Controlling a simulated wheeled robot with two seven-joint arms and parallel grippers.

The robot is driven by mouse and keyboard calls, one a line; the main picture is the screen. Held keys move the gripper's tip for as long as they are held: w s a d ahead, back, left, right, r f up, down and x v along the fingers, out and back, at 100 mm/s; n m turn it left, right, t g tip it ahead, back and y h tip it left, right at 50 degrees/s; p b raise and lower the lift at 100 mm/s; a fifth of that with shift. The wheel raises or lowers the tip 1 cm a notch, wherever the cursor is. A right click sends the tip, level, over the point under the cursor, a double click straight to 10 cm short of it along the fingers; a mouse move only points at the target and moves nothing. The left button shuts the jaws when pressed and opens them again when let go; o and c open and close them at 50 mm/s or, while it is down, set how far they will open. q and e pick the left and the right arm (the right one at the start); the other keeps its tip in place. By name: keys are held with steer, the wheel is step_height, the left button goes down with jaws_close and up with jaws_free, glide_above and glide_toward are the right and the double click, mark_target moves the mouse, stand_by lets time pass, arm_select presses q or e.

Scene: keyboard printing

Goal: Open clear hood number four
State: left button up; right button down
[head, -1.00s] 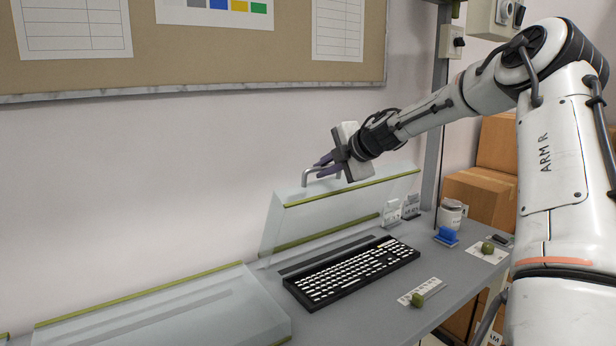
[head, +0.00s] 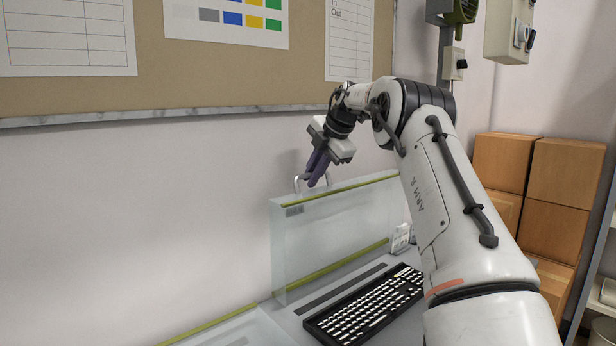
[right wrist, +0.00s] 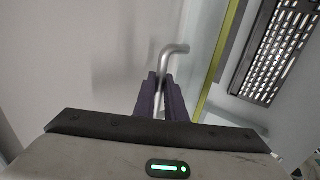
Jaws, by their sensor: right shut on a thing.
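A clear hood (head: 335,235) with yellow-green edge strips stands raised, nearly upright, behind a black keyboard (head: 368,306). I cannot read a number on it. My right gripper (head: 314,176) is at the hood's top edge, shut on its grey metal handle (head: 297,184). In the right wrist view, the purple fingers (right wrist: 161,96) close around the bent handle bar (right wrist: 173,52). My right arm hides the hood's right end and part of the keyboard. My left gripper is not in view.
Another clear hood (head: 232,332) lies low at the bottom left. A small white label stand (head: 400,238) is beside the raised hood's right side. Cardboard boxes (head: 565,170) are stacked at the right. The wall and a pinboard (head: 290,75) are behind the hood.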

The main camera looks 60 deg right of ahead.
steer(key=shift+w+d+f, duration=0.1)
steer(key=shift+w+d, duration=0.05)
stand_by(0.4)
steer(key=c, duration=1.8)
jaws_free()
steer(key=v, duration=1)
steer(key=shift+b, duration=0.4)
